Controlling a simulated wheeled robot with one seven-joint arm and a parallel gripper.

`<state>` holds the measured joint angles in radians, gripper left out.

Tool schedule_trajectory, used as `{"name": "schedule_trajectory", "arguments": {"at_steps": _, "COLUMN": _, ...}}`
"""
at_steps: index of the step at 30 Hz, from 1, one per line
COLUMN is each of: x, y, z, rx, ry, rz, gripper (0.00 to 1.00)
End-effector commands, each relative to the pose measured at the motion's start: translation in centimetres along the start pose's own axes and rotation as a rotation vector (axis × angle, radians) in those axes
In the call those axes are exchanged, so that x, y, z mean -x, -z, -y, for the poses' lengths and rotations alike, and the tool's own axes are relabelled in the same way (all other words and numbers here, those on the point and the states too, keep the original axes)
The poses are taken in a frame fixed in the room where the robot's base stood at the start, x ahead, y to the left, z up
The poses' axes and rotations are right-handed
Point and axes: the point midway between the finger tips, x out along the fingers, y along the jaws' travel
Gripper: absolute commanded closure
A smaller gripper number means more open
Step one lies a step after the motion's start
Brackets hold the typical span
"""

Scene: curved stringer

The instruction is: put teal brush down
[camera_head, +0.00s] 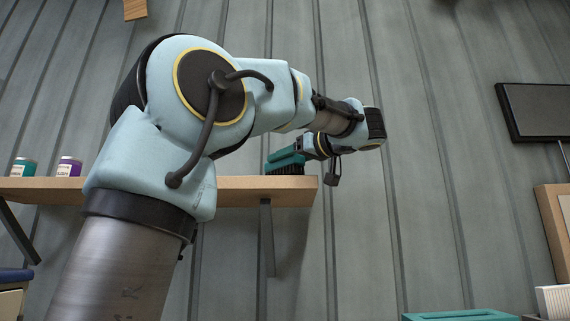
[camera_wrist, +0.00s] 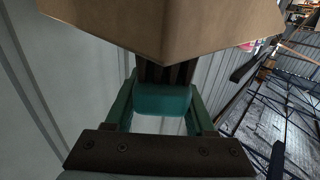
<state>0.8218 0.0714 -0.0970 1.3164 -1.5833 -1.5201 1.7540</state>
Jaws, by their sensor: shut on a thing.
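The teal brush (camera_head: 284,158) is at the right end of the wooden shelf (camera_head: 240,183), with its dark bristles facing down at the shelf top. Whether the bristles touch the board is too small to tell. My gripper (camera_head: 306,149) reaches it from the right and is shut on it. In the wrist view the teal brush (camera_wrist: 162,98) sits between the two green fingers of my gripper (camera_wrist: 160,108).
A teal-labelled can (camera_head: 24,168) and a purple can (camera_head: 69,167) stand at the shelf's left. A bracket (camera_head: 266,235) supports the shelf from below. A dark screen (camera_head: 538,111) hangs at the right. My arm hides the shelf's middle.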

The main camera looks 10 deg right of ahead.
Motion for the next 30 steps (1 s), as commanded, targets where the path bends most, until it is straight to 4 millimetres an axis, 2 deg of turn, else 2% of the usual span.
{"name": "schedule_trajectory", "arguments": {"at_steps": 4, "x": 0.00, "y": -1.04, "z": 0.02, "rx": 0.001, "ry": 0.000, "rz": 0.000, "gripper": 1.00}}
{"name": "schedule_trajectory", "arguments": {"at_steps": 13, "x": 0.00, "y": -1.25, "z": 0.01, "rx": 0.001, "ry": 0.000, "rz": 0.000, "gripper": 1.00}}
{"name": "schedule_trajectory", "arguments": {"at_steps": 14, "x": 0.00, "y": -1.22, "z": 0.00, "rx": 0.001, "ry": -0.001, "rz": 0.000, "gripper": 0.42}}
{"name": "schedule_trajectory", "arguments": {"at_steps": 21, "x": 0.00, "y": -1.19, "z": -0.01, "rx": 0.001, "ry": -0.001, "rz": 0.000, "gripper": 0.15}}
{"name": "schedule_trajectory", "arguments": {"at_steps": 30, "x": 0.19, "y": -1.14, "z": -0.04, "rx": 0.001, "ry": -0.002, "rz": 0.000, "gripper": 0.15}}
